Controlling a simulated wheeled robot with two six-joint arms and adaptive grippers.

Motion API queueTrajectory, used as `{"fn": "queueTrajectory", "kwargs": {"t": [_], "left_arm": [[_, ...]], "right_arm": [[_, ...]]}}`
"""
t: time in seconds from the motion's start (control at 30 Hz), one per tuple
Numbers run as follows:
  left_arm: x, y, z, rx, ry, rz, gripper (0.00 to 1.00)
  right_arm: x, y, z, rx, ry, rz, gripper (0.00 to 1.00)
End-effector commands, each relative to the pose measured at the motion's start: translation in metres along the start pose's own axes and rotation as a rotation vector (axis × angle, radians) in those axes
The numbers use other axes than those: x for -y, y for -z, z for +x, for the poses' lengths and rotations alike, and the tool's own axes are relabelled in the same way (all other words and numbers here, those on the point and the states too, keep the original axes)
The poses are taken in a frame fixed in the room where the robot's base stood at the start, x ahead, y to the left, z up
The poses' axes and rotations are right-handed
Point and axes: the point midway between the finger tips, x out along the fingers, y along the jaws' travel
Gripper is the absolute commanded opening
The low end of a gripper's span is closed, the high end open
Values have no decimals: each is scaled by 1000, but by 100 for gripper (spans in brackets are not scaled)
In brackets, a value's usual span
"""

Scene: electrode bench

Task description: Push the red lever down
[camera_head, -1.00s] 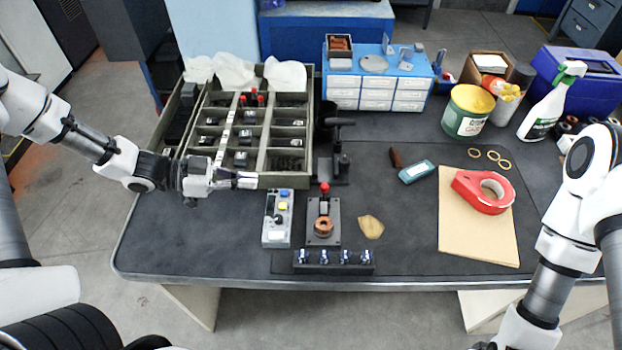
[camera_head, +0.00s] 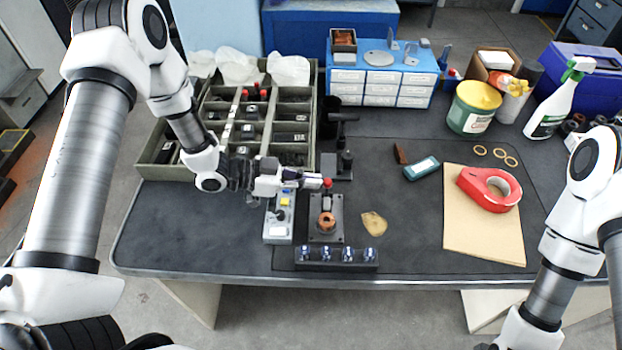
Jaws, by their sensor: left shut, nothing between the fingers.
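The red lever (camera_head: 327,183) is a small red knob standing upright at the back of a dark base plate (camera_head: 340,234) with a copper coil (camera_head: 326,222). My left gripper (camera_head: 320,182) is shut and empty. Its fingertips are right beside the red knob, on its left, at about the same height in the picture. I cannot tell whether they touch it. My right arm (camera_head: 555,270) shows at the right edge, but its gripper is outside the picture.
A grey control box (camera_head: 278,232) stands left of the lever's base, under my left gripper. A strip with several blue-topped terminals (camera_head: 336,266) lies in front. A divided parts tray (camera_head: 314,120) and a dark press-like stand (camera_head: 338,160) are behind. The front left tabletop (camera_head: 190,225) is clear.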

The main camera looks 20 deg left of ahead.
Motion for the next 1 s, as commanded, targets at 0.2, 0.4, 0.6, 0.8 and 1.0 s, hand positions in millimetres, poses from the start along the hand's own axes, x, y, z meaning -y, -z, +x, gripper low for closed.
{"fn": "queueTrajectory", "kwargs": {"t": [0.2, 0.4, 0.6, 0.8, 1.0], "left_arm": [[0, 0, 4, 0, 0, -1, 0], [0, 0, 4, 1, 0, 0, 0], [0, 4, 5, 30, -1, 5, 0], [-1, 4, 7, 59, 0, 8, 0], [-1, 6, 8, 85, -1, 13, 0]], "right_arm": [[0, 0, 0, 0, 0, 0, 40], [0, 0, -1, 0, 0, 0, 40], [0, 0, -7, 0, 0, 0, 40], [0, 0, -10, 0, 0, 0, 40], [0, 0, -14, 0, 0, 0, 40]]}}
